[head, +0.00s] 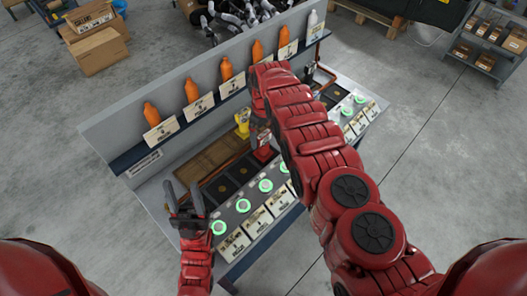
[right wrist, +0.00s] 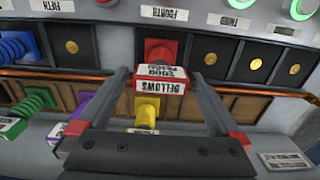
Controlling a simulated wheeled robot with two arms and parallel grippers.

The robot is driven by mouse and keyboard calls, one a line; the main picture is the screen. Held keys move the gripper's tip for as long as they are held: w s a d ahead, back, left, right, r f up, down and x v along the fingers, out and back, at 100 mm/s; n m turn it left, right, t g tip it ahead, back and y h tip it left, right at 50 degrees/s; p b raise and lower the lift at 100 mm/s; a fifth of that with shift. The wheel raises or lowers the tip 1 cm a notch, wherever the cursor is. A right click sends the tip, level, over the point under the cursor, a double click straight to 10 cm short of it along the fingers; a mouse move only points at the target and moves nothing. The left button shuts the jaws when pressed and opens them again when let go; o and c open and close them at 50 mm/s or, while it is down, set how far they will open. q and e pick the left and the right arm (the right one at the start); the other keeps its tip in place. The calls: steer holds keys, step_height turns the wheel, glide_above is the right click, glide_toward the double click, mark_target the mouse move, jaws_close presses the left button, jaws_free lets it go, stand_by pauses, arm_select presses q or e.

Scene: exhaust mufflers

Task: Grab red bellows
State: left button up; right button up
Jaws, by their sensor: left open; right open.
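The red bellows (head: 264,153) stands at the middle of the workbench, beside a row of dark square slots. In the right wrist view the red bellows (right wrist: 160,82) shows a white label reading BELLOWS. My right gripper (right wrist: 160,74) is open, with one finger on each side of the red bellows; contact cannot be told. In the head view my right arm hides most of that gripper. My left gripper (head: 184,195) is open and empty over the bench's front left part, away from the red bellows.
A yellow bellows (right wrist: 147,113) stands close to the red one. Purple (right wrist: 76,122), green (right wrist: 32,106) and blue (right wrist: 16,47) parts lie to the left in the wrist view. Orange bottles (head: 192,91) line the rear shelf. Green-ringed buttons (head: 243,206) line the front edge.

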steer(key=shift+f, duration=0.2)
steer(key=shift+c, duration=0.2)
steer(key=shift+s+r, duration=0.1)
steer(key=shift+c, duration=1.1)
jaws_close()
